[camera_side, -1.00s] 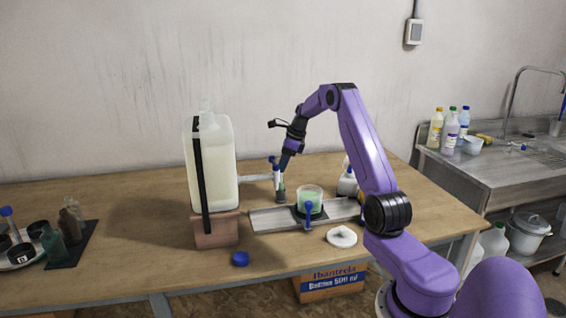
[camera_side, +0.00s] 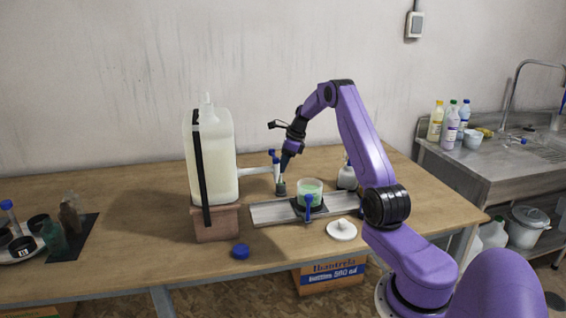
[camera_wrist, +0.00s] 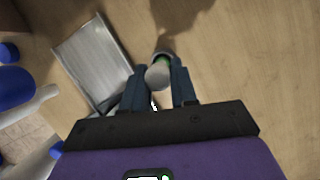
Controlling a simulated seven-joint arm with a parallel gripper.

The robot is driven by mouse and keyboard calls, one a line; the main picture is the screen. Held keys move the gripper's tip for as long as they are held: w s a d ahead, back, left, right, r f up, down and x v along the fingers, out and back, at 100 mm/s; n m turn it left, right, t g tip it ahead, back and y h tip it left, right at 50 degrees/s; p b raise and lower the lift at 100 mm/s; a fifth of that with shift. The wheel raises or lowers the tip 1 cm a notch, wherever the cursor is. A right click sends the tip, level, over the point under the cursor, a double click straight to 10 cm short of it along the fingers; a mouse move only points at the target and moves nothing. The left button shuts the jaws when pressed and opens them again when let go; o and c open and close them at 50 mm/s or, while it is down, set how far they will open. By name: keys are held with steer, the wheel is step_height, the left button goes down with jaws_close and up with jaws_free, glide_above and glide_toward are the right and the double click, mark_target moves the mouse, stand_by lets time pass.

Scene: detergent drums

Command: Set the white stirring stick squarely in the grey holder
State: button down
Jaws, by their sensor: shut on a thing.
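My gripper (camera_side: 283,172) points down over the table, just right of the drum's spout. In the wrist view its two blue fingers (camera_wrist: 159,87) are shut on the white stirring stick (camera_wrist: 158,75), whose pale round end faces the camera. The small grey holder (camera_side: 280,187) stands directly below the fingertips in the side view. In the wrist view a dark and green patch shows just beyond the stick. The stick's lower end is hidden, so I cannot tell how deep or how square it sits in the holder.
A large pale drum (camera_side: 222,160) stands on a brown block (camera_side: 217,223) to the left. A metal tray (camera_side: 270,213) with a cup of green liquid (camera_side: 310,190) lies close in front. A white lid (camera_side: 341,230) and a blue cap (camera_side: 240,251) lie nearer the front edge.

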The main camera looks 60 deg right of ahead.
stand_by(0.3)
steer(key=shift+c, duration=2)
jaws_free()
steer(key=shift+r, duration=0.1)
steer(key=shift+r, duration=3.65)
